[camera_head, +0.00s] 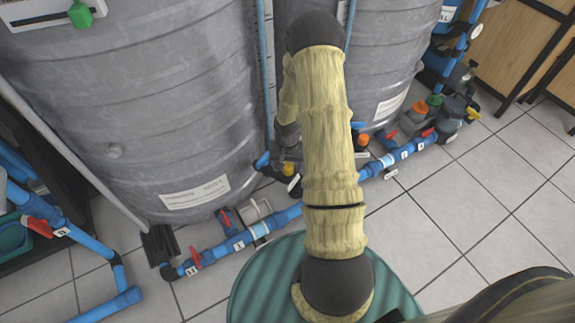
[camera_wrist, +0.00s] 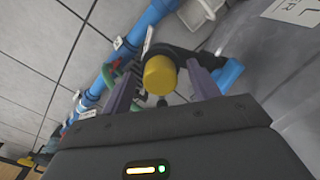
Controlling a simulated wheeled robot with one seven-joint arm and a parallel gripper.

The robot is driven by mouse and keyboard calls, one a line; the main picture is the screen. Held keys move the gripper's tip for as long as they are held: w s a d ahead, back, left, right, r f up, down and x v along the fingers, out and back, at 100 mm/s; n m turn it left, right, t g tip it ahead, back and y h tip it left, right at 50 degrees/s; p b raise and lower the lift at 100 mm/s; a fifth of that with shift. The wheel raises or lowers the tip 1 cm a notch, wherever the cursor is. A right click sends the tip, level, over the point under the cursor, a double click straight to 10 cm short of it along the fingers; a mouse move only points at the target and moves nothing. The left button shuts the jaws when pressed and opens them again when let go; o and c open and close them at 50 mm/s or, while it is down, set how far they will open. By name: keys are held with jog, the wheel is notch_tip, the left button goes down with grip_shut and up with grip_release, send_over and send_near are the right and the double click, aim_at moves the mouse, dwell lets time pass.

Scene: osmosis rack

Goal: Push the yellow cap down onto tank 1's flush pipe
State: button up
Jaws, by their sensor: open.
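The yellow cap (camera_wrist: 159,75) shows between my gripper's two fingers in the wrist view, in front of a black pipe elbow (camera_wrist: 186,56). My gripper (camera_wrist: 164,65) is open, with one finger on each side of the cap; I cannot tell if either touches it. In the head view the yellow cap (camera_head: 288,168) is small, by black fittings at the foot of the large grey tank (camera_head: 140,120). How far the cap sits on the pipe is hidden. My arm hides most of my gripper in the head view. The tank label is too small to read surely.
A blue pipe (camera_head: 226,246) with red-handled valves runs along the tank fronts. A second grey tank (camera_head: 388,60) stands to the right. Orange and green caps (camera_head: 420,106) lie beyond it. Tiled floor (camera_head: 500,175) is clear at the right.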

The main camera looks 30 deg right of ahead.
notch_tip(320, 180, up, 17)
jog(key=p, duration=0.7)
jog(key=shift+r+p, duration=0.2)
jog(key=shift+p, duration=0.2)
jog(key=s+a+r+n+t, duration=0.1)
jog(key=s+a+r+n, duration=0.2)
jog(key=s+a+r, duration=0.5)
jog(key=s+a+r+n+t, duration=0.2)
jog(key=s+a+r+n, duration=0.15)
jog(key=a+r, duration=0.4)
notch_tip(320, 180, up, 40)
jog(key=d+p, duration=0.2)
jog(key=p, duration=3.6)
jog(key=shift+s+f+p, duration=0.25)
jog(key=shift+s+p, duration=0.15)
